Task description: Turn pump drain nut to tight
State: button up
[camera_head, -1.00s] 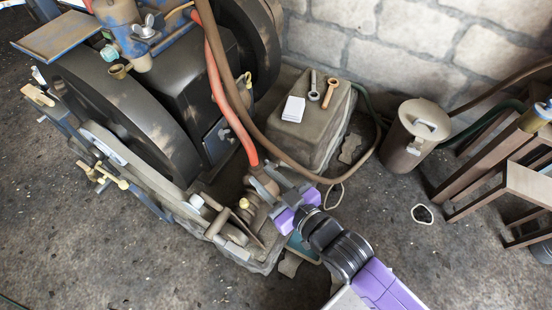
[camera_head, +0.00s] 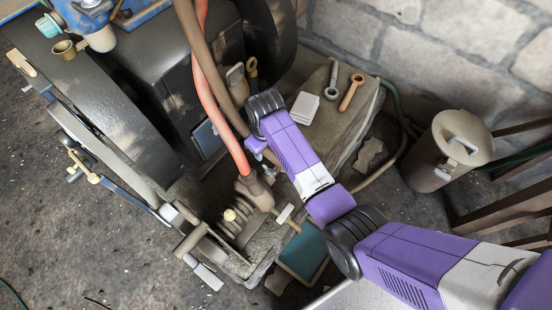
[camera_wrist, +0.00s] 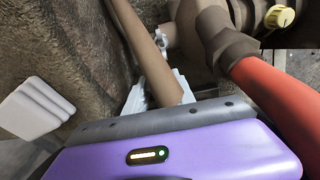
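The pump body (camera_head: 250,192) stands at the engine's lower right with a red hose rising from it. A small pale grey fitting on its side, which looks like the drain nut (camera_wrist: 162,40), shows in the wrist view and beside the pump in the head view (camera_head: 268,172). My gripper (camera_wrist: 158,88) is above and short of it, not touching it. Its pale fingers show apart on either side of a brown hose (camera_wrist: 148,55), which hides the gap between them. In the head view my wrist and arm cover most of the gripper.
The red hose (camera_wrist: 285,100) runs close by my gripper's right side. A yellow-topped knob (camera_wrist: 280,16) sits beyond the pump. A stone block (camera_head: 345,130) carries two wrenches and white cards (camera_head: 303,108). A lidded can (camera_head: 448,150) stands at the right.

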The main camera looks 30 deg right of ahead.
aim_at(269, 171)
jog(key=s, duration=0.1)
jog(key=g, duration=0.1)
jog(key=s, duration=0.1)
jog(key=shift+s+f, duration=0.25)
jog(key=shift+s, duration=0.1)
jog(key=shift+s+d+f+n, duration=0.1)
jog(key=shift+s+f+n, duration=0.05)
jog(key=shift+f+n, duration=0.2)
notch_tip(269, 171, down, 7)
jog(key=b, duration=0.3)
grip_shut()
